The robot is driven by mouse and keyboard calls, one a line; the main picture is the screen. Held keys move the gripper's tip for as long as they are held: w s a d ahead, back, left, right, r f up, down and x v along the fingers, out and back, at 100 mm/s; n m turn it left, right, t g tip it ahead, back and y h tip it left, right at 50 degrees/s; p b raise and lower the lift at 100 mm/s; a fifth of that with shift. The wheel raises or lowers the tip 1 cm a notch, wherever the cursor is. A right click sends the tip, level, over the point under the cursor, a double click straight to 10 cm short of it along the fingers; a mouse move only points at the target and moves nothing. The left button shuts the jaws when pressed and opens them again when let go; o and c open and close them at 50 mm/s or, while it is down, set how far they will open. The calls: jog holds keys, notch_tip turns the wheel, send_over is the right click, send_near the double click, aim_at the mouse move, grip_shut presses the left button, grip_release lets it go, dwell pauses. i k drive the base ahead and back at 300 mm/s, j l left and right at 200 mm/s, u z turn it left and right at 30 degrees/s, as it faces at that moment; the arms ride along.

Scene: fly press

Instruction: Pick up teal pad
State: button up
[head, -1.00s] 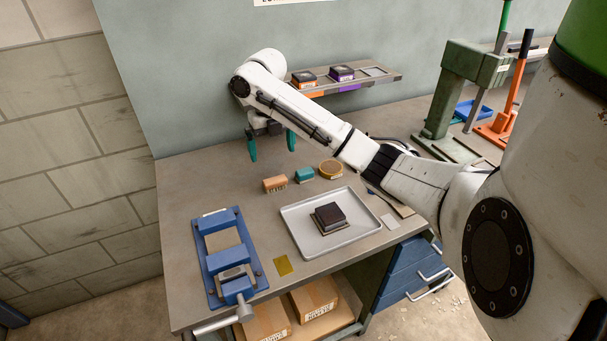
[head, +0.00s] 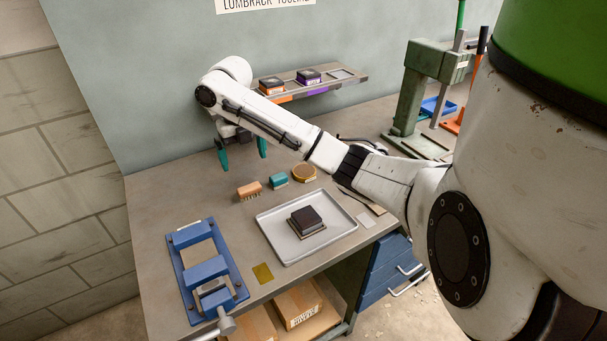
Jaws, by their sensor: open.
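The teal pad (head: 278,180) is a small teal block on the workbench. My gripper (head: 243,160) has two teal fingers pointing down, spread apart and empty. It hangs behind and to the left of the teal pad in the picture, above the back of the bench. Nothing hides the teal pad.
A grey tray (head: 276,233) with a dark block (head: 306,222) lies in front of the pad. A blue vise (head: 205,267) stands front left. A wall shelf (head: 328,83) holds two dark blocks behind my arm. A green press (head: 410,105) stands right. The back-left bench is bare.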

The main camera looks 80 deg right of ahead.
aim_at(279, 181)
jog(key=i+j+z, duration=0.15)
jog(key=z, duration=0.2)
jog(key=i+j+z, duration=0.1)
jog(key=z, duration=0.3)
jog(key=i+j+z, duration=0.1)
jog(key=j+z, duration=0.25)
